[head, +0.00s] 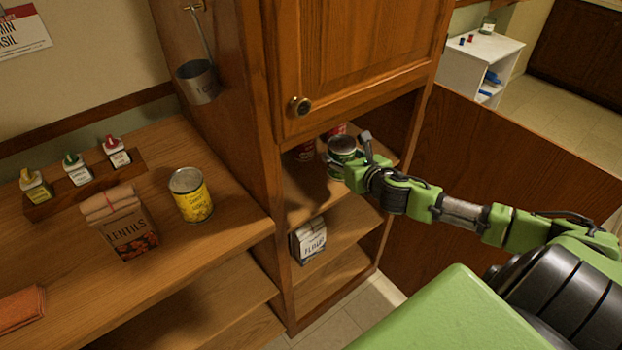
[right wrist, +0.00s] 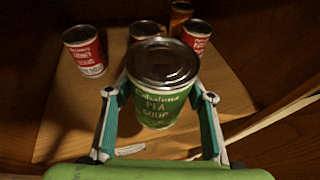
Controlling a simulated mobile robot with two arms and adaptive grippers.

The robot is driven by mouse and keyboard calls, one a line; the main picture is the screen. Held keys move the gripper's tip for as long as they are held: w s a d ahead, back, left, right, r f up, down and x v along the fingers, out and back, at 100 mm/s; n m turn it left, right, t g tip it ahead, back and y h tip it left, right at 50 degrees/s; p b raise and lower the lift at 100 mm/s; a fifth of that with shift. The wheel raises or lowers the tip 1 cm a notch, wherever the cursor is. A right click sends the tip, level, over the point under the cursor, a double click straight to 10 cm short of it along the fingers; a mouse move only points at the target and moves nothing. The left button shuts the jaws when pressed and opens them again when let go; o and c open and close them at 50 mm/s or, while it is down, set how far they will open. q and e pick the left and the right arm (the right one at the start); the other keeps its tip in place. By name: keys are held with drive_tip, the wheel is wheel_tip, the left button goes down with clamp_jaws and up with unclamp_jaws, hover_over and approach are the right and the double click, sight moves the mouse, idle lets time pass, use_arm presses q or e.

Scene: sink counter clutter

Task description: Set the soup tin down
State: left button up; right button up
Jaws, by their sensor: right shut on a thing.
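The soup tin, a green can labelled pea soup (right wrist: 158,110), is between the fingers of my right gripper (right wrist: 160,96) in the right wrist view. The fingers are shut on its sides and it is upright. In the head view the tin (head: 341,146) and my right gripper (head: 352,160) are inside the cupboard's upper open shelf (head: 310,188), below the wooden door. I cannot tell whether the tin's base touches the shelf board. My left gripper is not in view.
Red-labelled tins (right wrist: 85,52) (right wrist: 197,37) and other cans stand behind the soup tin on the shelf. A flour bag (head: 308,241) is one shelf lower. A yellow tin (head: 190,195), lentils bag (head: 127,228) and bottle rack (head: 83,184) stand on the left counter.

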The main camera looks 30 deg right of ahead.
drive_tip(key=w+a+p, duration=0.2)
drive_tip(key=a, duration=0.6)
wheel_tip(320, 180, down, 6)
drive_tip(key=shift+s+a+f+b, duration=0.15)
drive_tip(key=shift+f+b, duration=0.1)
drive_tip(key=shift+b, duration=0.15)
drive_tip(key=shift+a+f, duration=0.1)
drive_tip(key=shift+a, duration=0.05)
drive_tip(key=shift+f, duration=0.1)
drive_tip(key=o, duration=1.5)
drive_tip(key=shift+f, duration=0.1)
drive_tip(key=shift+s, duration=0.1)
